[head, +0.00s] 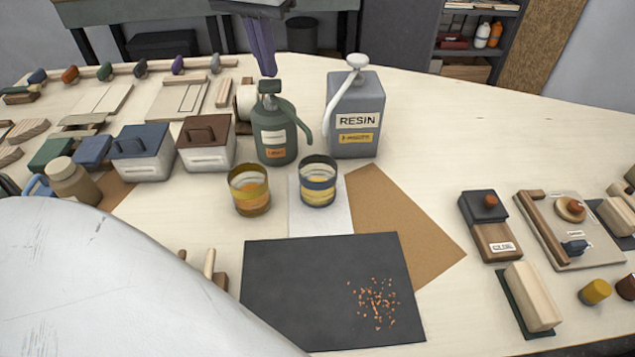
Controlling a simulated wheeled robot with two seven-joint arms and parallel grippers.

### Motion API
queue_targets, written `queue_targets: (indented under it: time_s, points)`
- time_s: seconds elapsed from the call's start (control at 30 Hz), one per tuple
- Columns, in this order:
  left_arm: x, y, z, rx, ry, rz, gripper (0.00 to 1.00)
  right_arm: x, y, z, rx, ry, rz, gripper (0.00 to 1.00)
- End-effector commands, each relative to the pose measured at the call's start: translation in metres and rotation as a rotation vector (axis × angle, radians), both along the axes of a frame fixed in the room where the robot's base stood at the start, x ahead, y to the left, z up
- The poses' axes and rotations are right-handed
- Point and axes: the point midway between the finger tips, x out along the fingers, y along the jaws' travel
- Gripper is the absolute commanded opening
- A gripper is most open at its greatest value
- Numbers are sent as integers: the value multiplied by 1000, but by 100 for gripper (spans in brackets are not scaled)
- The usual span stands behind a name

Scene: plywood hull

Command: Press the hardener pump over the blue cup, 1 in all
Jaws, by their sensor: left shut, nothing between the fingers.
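The hardener pump is a dark green bottle (275,137) with a pump head on top and a curved spout that reaches to the right and down. The blue cup (319,183), clear with a blue rim band, stands in front and to the right of it, below the spout's end, with amber liquid inside. My left gripper (267,72) hangs pointing down, with its purple fingers shut and empty. Its tips are right over the pump head; I cannot tell if they touch it. My right gripper is not in view.
A grey resin jug (353,117) with a white pump stands right of the bottle. A yellow-rimmed cup (249,190) stands left of the blue cup. A black mat (300,290) with orange crumbs lies in front.

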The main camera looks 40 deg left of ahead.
Motion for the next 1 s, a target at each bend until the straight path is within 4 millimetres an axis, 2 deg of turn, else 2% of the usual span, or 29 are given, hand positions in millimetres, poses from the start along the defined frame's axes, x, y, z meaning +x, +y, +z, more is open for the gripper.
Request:
queue_targets:
  time_s: [0.8, 1.0]
  points:
    - [-1, 0, -26, -1, 3, 0, 0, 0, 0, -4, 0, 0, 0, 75]
    - [-1, 0, -26, -1, 5, 0, 0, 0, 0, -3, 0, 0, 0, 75]
